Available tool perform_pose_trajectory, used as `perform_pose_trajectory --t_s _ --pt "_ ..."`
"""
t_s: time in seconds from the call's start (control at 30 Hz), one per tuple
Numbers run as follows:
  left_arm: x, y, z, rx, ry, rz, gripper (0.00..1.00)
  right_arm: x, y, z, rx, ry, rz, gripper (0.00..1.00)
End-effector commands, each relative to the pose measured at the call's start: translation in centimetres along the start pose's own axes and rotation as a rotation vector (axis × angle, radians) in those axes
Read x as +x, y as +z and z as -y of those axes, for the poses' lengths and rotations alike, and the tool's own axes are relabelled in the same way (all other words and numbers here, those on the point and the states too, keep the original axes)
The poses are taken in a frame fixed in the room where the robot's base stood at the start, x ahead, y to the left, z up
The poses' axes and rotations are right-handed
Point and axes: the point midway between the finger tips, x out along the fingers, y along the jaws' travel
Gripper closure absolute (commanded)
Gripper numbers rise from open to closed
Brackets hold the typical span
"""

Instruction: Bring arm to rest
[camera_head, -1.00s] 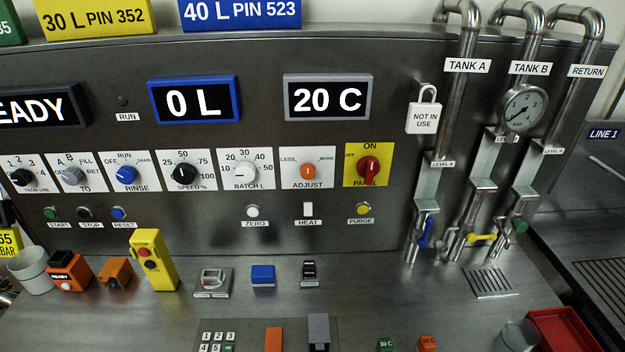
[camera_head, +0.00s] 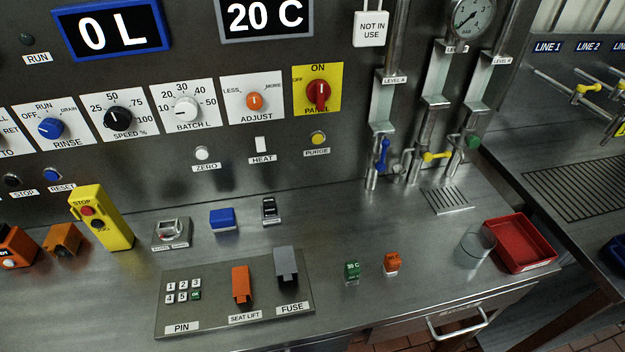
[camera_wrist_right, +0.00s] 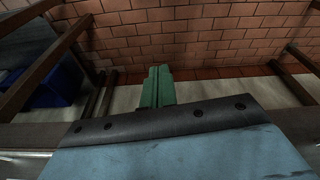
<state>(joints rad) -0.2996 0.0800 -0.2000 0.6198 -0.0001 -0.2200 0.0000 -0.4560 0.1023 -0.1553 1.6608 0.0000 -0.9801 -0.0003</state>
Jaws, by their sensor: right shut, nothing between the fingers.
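My right gripper (camera_wrist_right: 158,86) shows in the right wrist view. Its two green fingers lie together with nothing between them. It points at a brick wall and floor, apart from any object. In the head view neither arm nor gripper shows. The steel control panel (camera_head: 345,150) there has a red switch knob (camera_head: 318,93) on a yellow PANEL plate. My left gripper is not seen in either view.
The steel counter (camera_head: 340,220) carries a keypad plate (camera_head: 220,320), a yellow stop box (camera_head: 103,220), a clear cup (camera_head: 476,246) and a red tray (camera_head: 520,245). Dark beams (camera_wrist_right: 75,45) and a blue bin (camera_wrist_right: 48,82) flank the right gripper.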

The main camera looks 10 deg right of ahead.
Motion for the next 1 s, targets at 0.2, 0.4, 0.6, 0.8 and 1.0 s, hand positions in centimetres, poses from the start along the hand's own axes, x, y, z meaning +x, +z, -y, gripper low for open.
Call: perform_pose_trajectory --t_s 0.2,0.4,0.6,0.8,1.0 --pt "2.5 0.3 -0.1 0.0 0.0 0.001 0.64 9.7 7.1 0.4 -0.009 -0.005 0.052 1.0" --pt "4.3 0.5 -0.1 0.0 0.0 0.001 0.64 15.6 14.4 0.7 -0.018 -0.009 0.09 1.0" --pt "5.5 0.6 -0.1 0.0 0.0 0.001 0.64 18.3 20.1 0.7 -0.025 -0.011 0.115 1.0" --pt "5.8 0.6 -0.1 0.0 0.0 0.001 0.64 18.9 22.2 0.7 -0.029 -0.011 0.123 1.0" --pt "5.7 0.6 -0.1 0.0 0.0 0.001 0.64 18.8 22.3 0.7 -0.029 -0.011 0.123 1.0"
